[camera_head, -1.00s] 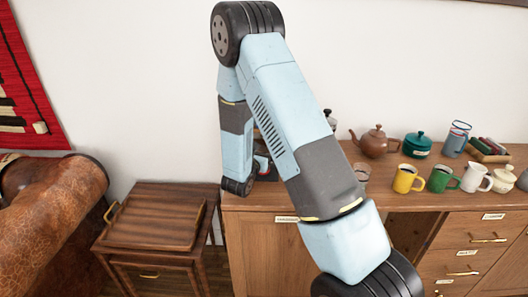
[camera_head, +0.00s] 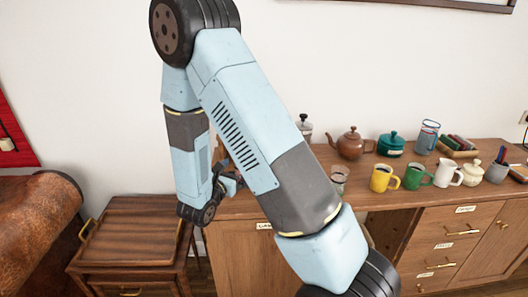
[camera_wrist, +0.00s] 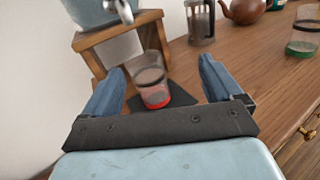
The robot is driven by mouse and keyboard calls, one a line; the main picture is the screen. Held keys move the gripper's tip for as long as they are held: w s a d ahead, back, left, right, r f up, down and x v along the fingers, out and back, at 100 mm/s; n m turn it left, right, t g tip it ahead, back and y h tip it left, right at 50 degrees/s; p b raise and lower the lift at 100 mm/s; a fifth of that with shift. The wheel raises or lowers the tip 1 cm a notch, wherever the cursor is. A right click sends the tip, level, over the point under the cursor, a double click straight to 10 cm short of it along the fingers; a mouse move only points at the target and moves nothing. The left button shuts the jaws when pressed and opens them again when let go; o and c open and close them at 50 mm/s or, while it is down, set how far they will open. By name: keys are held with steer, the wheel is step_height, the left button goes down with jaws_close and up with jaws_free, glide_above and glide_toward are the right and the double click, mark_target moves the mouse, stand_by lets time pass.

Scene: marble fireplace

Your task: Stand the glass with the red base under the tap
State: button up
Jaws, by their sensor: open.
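The clear glass with the red base (camera_wrist: 152,88) stands upright in the wrist view, on a dark mat (camera_wrist: 182,104) in front of a wooden stand. My gripper (camera_wrist: 160,68) is open, with one blue finger on each side of the glass in the picture. I cannot tell whether either finger touches it. The tap (camera_wrist: 122,12) hangs from a grey-blue vessel (camera_wrist: 90,12) on the stand, above and left of the glass. In the head view my arm hides the red-based glass and the tap.
A French press (camera_wrist: 200,24) stands behind the mat to the right. A green-based glass (camera_wrist: 302,38) stands farther right. The head view shows a teapot (camera_head: 351,143), a yellow mug (camera_head: 383,178) and other vessels on the wooden cabinet.

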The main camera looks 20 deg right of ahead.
steer(key=s+d+r+m+g+y, duration=0.2)
steer(key=s+d+r+m+g, duration=1)
steer(key=s+r+m, duration=0.3)
steer(key=s+a+r+m+t+y, duration=0.2)
steer(key=s+a+r+m+y, duration=0.1)
steer(key=s+r+m+y, duration=0.1)
steer(key=s+a+r+m+t+y, duration=0.3)
steer(key=s+a+r+m+y, duration=0.1)
steer(key=s+m+y, duration=0.3)
steer(key=shift+s+a+r, duration=0.3)
steer(key=shift+s+r, duration=0.25)
steer(key=shift+s, duration=0.25)
